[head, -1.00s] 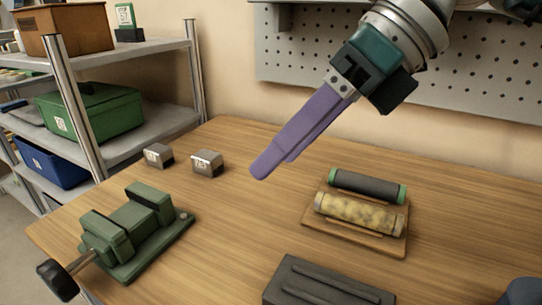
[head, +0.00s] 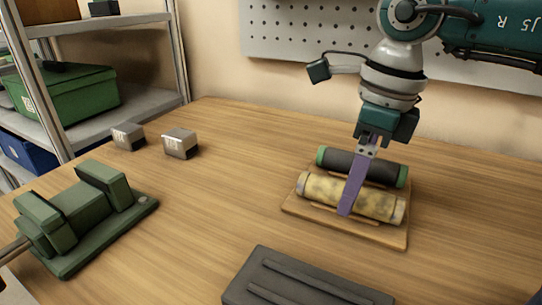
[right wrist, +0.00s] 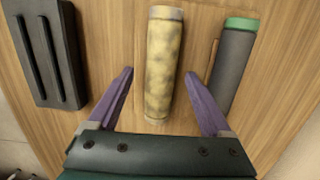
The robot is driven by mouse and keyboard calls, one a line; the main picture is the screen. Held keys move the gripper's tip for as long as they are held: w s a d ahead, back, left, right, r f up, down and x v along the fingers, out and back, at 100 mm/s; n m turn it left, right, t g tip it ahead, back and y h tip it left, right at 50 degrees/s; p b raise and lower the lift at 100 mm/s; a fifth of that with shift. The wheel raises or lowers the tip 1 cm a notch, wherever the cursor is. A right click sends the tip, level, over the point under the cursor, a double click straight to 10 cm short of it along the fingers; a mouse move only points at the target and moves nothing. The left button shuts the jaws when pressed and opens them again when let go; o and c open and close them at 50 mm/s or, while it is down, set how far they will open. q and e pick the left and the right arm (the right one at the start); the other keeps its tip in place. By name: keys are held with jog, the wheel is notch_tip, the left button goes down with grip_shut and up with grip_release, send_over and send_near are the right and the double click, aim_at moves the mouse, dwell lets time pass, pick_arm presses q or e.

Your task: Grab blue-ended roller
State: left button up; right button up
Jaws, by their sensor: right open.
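A yellow mottled roller (head: 325,190) with greyish ends lies on a wooden board (head: 390,233) at the right of the table. It also shows in the right wrist view (right wrist: 163,55). Behind it on the same board lies a dark grey roller (head: 388,172) with green ends, also in the right wrist view (right wrist: 232,60). I see no clearly blue end on either roller. My right gripper (head: 348,208) is open over the board; in the right wrist view its fingers (right wrist: 158,74) lie either side of the yellow roller, apart from it. Exact finger height is unclear. My left gripper is not in view.
A dark grooved block (head: 300,283) lies at the front, left of the board in the wrist view. A green vise-like fixture (head: 85,215) stands left. Two small metal blocks (head: 180,143) (head: 128,137) sit further back. The middle of the table is clear.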

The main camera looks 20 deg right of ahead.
jog(key=shift+w+f, duration=0.1)
jog(key=shift+f, duration=0.55)
grip_shut()
